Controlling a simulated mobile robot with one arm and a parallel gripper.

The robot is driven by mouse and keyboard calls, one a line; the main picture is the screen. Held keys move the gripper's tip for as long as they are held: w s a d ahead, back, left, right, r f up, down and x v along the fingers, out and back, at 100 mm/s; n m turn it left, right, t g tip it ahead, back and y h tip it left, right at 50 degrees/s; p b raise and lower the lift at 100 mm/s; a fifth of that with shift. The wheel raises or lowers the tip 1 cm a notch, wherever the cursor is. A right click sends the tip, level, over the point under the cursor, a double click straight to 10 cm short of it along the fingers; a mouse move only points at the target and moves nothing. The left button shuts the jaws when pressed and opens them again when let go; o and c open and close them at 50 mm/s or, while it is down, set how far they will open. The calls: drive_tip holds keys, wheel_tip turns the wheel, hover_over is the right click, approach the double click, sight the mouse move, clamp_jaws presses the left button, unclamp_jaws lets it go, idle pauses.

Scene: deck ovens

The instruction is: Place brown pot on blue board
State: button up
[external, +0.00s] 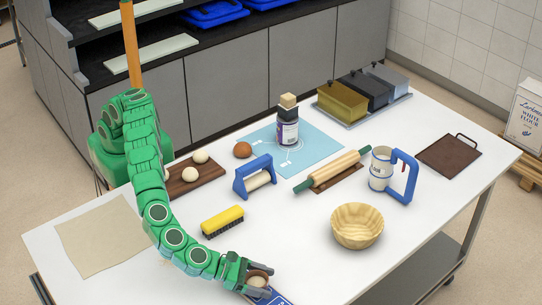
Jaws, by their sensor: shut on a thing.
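The brown pot (258,276), small and round with a pale inside, is at the bottom of the external view, between the fingers of my gripper (257,283). My gripper is shut on it, and the fingers hide part of its side. A dark blue board (274,300) with white marks shows just below the pot, partly cut off by the picture's bottom edge. I cannot tell whether the pot touches the board or is held above it.
A wooden bowl (357,226) stands right of my gripper, and a yellow brush (222,220) lies behind it. The front right table is clear.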

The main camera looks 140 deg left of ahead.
drive_tip(key=shift+f, duration=0.15)
drive_tip(key=o, duration=1.1)
drive_tip(key=shift+o, duration=0.2)
drive_tip(key=shift+v, duration=6.05)
